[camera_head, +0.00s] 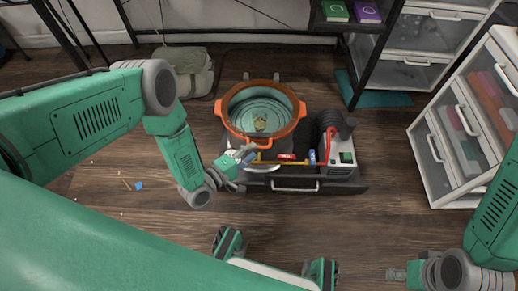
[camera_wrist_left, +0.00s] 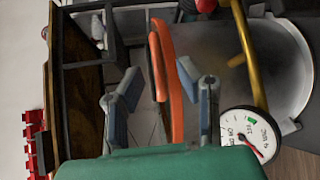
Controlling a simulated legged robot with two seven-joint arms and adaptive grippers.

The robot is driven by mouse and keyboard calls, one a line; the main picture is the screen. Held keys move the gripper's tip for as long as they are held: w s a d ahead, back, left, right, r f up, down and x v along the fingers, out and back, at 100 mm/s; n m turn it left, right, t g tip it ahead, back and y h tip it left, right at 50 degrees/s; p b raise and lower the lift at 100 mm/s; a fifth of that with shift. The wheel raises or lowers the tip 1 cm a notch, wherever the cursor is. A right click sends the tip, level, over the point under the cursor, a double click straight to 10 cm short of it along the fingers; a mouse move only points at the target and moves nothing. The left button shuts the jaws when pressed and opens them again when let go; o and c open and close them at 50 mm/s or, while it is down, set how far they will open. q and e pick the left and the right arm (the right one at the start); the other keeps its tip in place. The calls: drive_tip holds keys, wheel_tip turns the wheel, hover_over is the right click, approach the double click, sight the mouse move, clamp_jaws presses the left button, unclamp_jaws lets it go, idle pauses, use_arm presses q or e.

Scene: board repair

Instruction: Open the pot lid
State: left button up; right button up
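An orange pot (camera_head: 301,125) with a teal ringed inside or see-through cover sits in the middle of the head view. A small yellowish piece (camera_head: 260,124) shows at its centre; I cannot tell whether it is a lid knob. My left gripper (camera_head: 240,158) is at the pot's near left side. In the left wrist view its two fingers (camera_wrist_left: 160,92) are apart, with a curved orange part (camera_wrist_left: 163,80) between them, apparently not gripped. I cannot tell whether this part is the rim or a handle. My right gripper (camera_head: 396,274) is low at the right, away from the pot, its fingers unclear.
A round gauge (camera_wrist_left: 249,135) and a yellow pipe (camera_wrist_left: 243,55) lie close to the left gripper. A grey box (camera_head: 340,155) with a dark cylinder stands right of the pot. White drawers (camera_head: 440,185) stand at the right, a bag (camera_head: 190,70) behind left.

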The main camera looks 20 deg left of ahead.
sight(259, 147)
use_arm(q)
drive_tip(key=shift+b+x, duration=0.45)
drive_tip(key=shift+x, duration=1.3)
